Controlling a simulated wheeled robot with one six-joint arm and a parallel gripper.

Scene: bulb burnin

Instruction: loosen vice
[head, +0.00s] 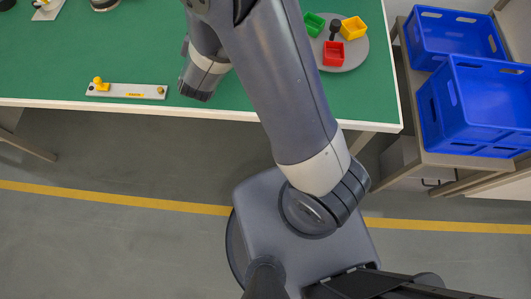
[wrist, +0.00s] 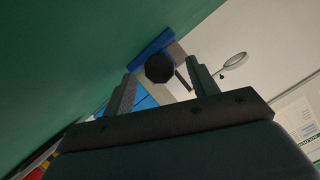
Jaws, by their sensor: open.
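My gripper (wrist: 161,72) shows in the wrist view with its two dark fingers apart and nothing clamped between them. Past the fingers, in the gap between them, is a black round knob (wrist: 159,68). It sits in front of a blue and grey body (wrist: 153,45) that looks like the vice on the green bench. A thin dark bar shows beside the knob, near the right finger. I cannot tell whether either finger touches the knob. In the head view I cannot make out the vice or my gripper's fingers; my arm covers part of the bench.
The green bench (head: 150,60) carries a grey plate with a yellow knob (head: 128,91) at the front left. A round grey tray (head: 345,62) holds green, red and yellow bins. Blue crates (head: 480,105) stand at the right. A round magnifier-like thing (wrist: 235,62) shows beyond my gripper.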

